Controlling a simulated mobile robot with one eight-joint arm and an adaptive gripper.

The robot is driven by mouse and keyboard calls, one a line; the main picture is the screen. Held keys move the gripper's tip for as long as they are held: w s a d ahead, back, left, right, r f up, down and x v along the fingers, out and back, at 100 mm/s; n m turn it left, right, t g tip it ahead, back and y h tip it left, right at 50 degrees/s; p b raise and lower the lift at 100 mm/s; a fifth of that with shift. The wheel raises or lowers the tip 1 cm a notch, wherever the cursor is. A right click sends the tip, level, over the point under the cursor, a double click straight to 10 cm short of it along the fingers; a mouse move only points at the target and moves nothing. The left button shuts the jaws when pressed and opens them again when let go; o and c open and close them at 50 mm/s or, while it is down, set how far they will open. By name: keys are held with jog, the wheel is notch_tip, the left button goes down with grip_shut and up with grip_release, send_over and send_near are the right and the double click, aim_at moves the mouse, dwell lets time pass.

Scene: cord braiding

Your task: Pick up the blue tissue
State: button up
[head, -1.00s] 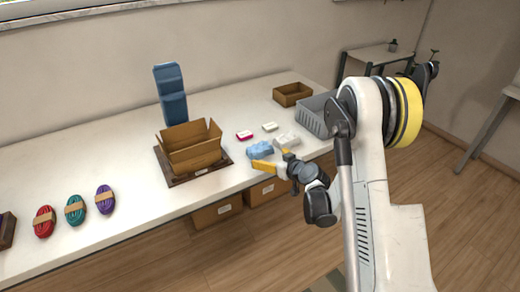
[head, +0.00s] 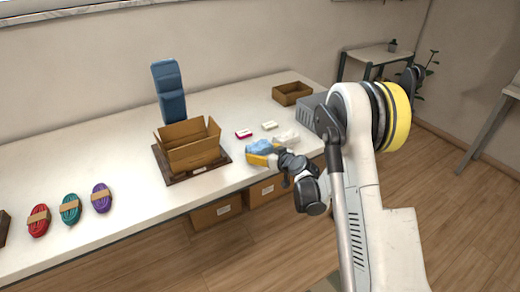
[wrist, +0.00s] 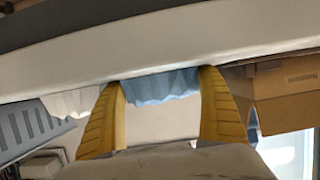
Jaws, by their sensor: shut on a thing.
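The blue tissue (head: 262,146) is a crumpled light-blue piece near the front edge of the table, to the right of the cardboard box. My gripper (head: 261,158) reaches in from the right with its yellow fingers at the tissue. In the wrist view the tissue (wrist: 160,87) shows between the two yellow fingers (wrist: 160,98), and they are shut on it. The fingers hide part of the tissue. I cannot tell whether it is clear of the tabletop.
A crumpled white tissue (head: 286,138) lies just right of the blue one. A pink-and-white packet (head: 243,134) and a small white block (head: 269,125) lie behind. An open cardboard box (head: 192,155) stands left; a grey basket (head: 308,109) stands right, partly hidden by my arm.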

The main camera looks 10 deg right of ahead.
aim_at(264, 153)
jog(key=shift+r+p, duration=0.35)
jog(key=shift+r, duration=0.15)
jog(key=r, duration=0.1)
jog(key=r+p, duration=0.2)
jog(key=shift+s+d+r, duration=0.1)
jog(key=shift+d+r, duration=0.2)
jog(key=shift+r, duration=0.1)
jog(key=s+d+r+p, duration=0.4)
jog(key=d+r, duration=0.2)
jog(key=d, duration=0.4)
jog(key=shift+s, duration=0.4)
jog(key=shift+r, duration=0.1)
jog(key=s+a+r, duration=1)
jog(key=s+r, duration=0.2)
jog(key=s, duration=0.3)
jog(key=shift+s+a, duration=0.15)
jog(key=shift+a, duration=0.2)
